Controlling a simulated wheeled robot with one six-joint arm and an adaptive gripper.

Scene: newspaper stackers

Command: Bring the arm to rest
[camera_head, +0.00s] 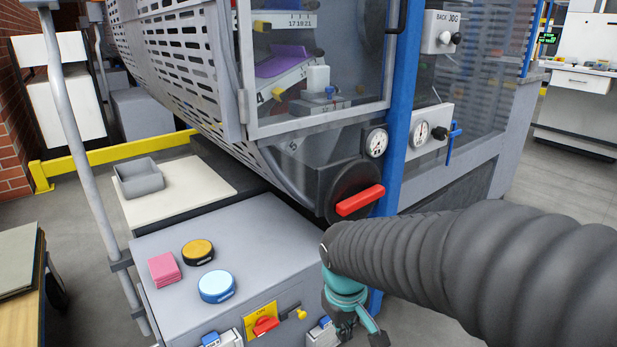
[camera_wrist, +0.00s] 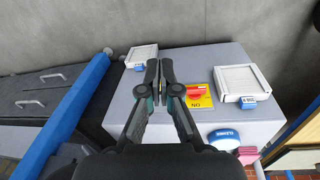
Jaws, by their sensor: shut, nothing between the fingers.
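My arm, in a dark ribbed sleeve, reaches in from the right edge of the head view. My gripper (camera_head: 360,335), teal and dark, hangs at its end beside the front right of the grey cabinet (camera_head: 225,240). In the wrist view my gripper (camera_wrist: 159,68) has its two fingers together, with nothing between them. The fingers point at the cabinet front (camera_wrist: 205,60), between a white framed panel (camera_wrist: 142,54) and the red switch (camera_wrist: 195,90) on its yellow plate. I cannot tell whether the fingertips touch the cabinet.
On the cabinet top are a pink stack (camera_head: 164,269), a yellow-topped tin (camera_head: 198,252) and a blue tin (camera_head: 217,286). A red handle (camera_head: 360,200) and a blue post (camera_head: 400,110) of the machine stand close behind my gripper. Open floor (camera_head: 545,200) lies at the right.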

